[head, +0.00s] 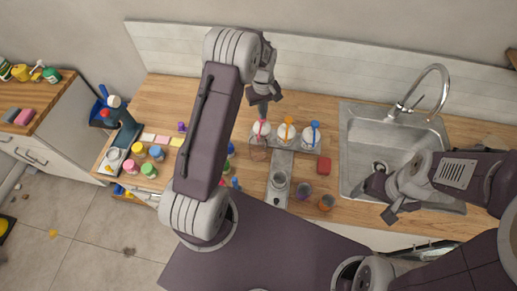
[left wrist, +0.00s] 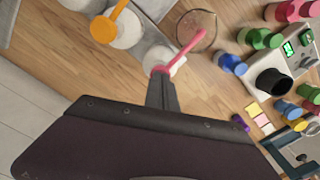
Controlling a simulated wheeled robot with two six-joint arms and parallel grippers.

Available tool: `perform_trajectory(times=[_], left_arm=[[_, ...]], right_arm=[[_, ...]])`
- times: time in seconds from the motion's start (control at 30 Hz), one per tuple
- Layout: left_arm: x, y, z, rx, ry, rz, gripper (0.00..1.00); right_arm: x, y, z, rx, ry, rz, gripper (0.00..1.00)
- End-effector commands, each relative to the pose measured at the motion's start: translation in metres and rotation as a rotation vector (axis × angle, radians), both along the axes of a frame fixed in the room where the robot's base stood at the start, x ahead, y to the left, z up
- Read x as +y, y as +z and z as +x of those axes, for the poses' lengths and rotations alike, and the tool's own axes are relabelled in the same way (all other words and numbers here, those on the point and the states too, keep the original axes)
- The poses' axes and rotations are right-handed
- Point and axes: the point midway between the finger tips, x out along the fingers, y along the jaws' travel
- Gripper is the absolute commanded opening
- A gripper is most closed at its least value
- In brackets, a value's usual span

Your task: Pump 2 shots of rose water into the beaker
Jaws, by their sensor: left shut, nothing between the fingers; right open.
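Three white pump bottles stand in a row on the wooden counter: one with a pink pump (head: 261,130), one with an orange pump (head: 287,131) and one with a blue pump (head: 311,134). No label is readable. The clear glass beaker (head: 259,153) stands in front of the pink-pump bottle; in the left wrist view the pink spout points over the beaker (left wrist: 196,30). My left gripper (head: 262,110) is shut and empty, its tips right at the pink pump head (left wrist: 160,70); contact cannot be told. My right gripper (head: 379,205) is open and empty over the sink's front.
The steel sink (head: 356,125) with its faucet (head: 408,103) is on the right. A red block (head: 323,167), a grey device (head: 280,180) and small jars (head: 326,202) are near the bottles. Several coloured jars (head: 138,149) crowd the counter's left end.

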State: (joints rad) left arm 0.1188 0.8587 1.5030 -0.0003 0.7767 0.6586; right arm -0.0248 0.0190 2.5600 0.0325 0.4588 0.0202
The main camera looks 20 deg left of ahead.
Motion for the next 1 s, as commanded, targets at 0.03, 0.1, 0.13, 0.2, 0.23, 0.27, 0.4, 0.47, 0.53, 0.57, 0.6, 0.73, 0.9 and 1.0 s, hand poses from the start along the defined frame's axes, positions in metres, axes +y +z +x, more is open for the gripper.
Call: perform_trajectory(times=[0.03, 0.1, 0.13, 0.2, 0.23, 0.27, 0.4, 0.47, 0.53, 0.57, 0.6, 0.73, 0.9, 1.0], left_arm=[[0.0, -0.001, -0.002, 0.006, 0.0, -0.001, 0.0], [0.0, -0.002, -0.002, 0.006, 0.0, -0.001, 0.0], [-0.001, -0.002, -0.002, 0.006, 0.0, -0.001, 0.0], [-0.001, -0.001, -0.002, 0.007, 0.0, -0.001, 0.0], [-0.001, 0.0, -0.002, 0.007, 0.0, -0.001, 0.0], [-0.001, 0.001, -0.002, 0.007, 0.0, -0.001, 0.0], [-0.001, 0.011, -0.002, 0.007, 0.0, -0.001, 0.0], [-0.001, 0.016, -0.002, 0.007, 0.0, -0.001, 0.0], [0.0, 0.021, -0.002, 0.007, 0.0, -0.001, 0.0], [0.0, 0.023, -0.002, 0.007, 0.0, -0.001, 0.0], [0.0, 0.026, -0.002, 0.006, 0.0, -0.001, 0.0], [0.0, 0.029, -0.002, 0.006, 0.0, -0.001, 0.0], [0.0, 0.028, -0.001, 0.004, 0.0, -0.001, 0.0], [0.0, 0.028, -0.001, 0.004, 0.0, -0.001, 0.0]], right_arm=[[0.0, 0.0, 0.0, 0.0, 0.0, 0.0, 0.84], [0.0, 0.0, 0.0, 0.0, 0.0, 0.0, 0.84], [0.0, 0.0, 0.0, 0.0, 0.0, 0.0, 0.84], [0.0, 0.001, 0.0, 0.0, 0.0, 0.0, 0.84], [0.0, 0.001, 0.0, 0.0, 0.0, 0.0, 0.84], [0.0, 0.002, 0.0, 0.0, 0.0, 0.0, 0.84], [0.0, 0.011, 0.0, 0.0, 0.0, 0.0, 0.84], [0.0, 0.014, 0.0, 0.0, 0.0, 0.0, 0.84], [0.0, 0.019, 0.0, 0.0, 0.0, 0.0, 0.84], [0.0, 0.02, 0.0, 0.0, 0.0, 0.0, 0.84], [0.0, 0.023, 0.0, 0.0, 0.0, 0.0, 0.84], [0.0, 0.024, 0.0, 0.0, 0.0, 0.0, 0.84], [0.0, 0.023, 0.0, 0.0, 0.0, 0.0, 0.84], [0.0, 0.023, 0.0, 0.0, 0.0, 0.0, 0.84]])
